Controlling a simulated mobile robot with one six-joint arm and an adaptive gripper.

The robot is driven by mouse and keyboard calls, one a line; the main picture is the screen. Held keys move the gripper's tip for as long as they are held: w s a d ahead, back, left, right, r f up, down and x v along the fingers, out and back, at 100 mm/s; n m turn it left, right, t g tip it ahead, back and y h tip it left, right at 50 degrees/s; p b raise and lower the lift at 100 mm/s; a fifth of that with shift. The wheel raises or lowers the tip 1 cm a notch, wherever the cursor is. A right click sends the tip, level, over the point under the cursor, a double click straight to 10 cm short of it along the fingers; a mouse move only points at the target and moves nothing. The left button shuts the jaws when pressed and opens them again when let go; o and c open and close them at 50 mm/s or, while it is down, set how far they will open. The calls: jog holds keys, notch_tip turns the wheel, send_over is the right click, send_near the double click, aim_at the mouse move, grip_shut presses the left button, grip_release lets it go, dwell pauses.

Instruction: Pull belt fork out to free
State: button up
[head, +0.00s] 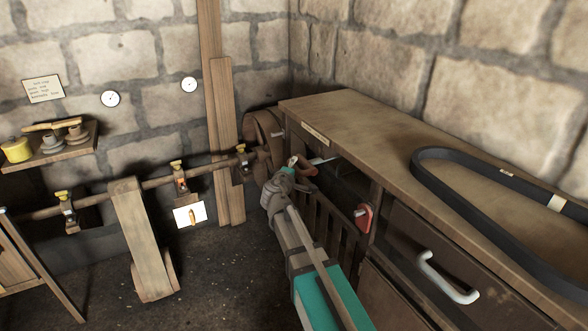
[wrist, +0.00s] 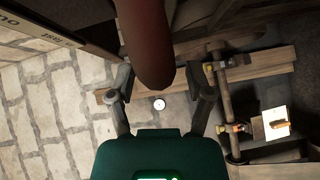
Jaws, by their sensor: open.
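A reddish-brown rounded handle, seemingly the belt fork's grip (head: 304,168), sits at the left front of the wooden bench beside a pale metal rod (head: 323,160). In the wrist view, the handle (wrist: 150,40) reaches down from the top edge between the fingers. My gripper (head: 294,163) is at this handle below the bench top's far left corner. In the wrist view my gripper (wrist: 160,80) is open, with a finger on each side of the handle's end. I cannot tell whether either finger touches it. The fork's far end is hidden.
A black belt (head: 470,200) lies on the bench top (head: 345,112). A red fitting (head: 364,218) and a drawer handle (head: 447,280) stick out of the bench front. A flat belt (head: 140,235) hangs from a shaft (head: 100,200) at left. The dark floor (head: 215,285) is clear.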

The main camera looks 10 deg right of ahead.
jog(key=shift+w+d, duration=0.15)
jog(key=shift+w, duration=0.15)
grip_shut()
dwell(0.3)
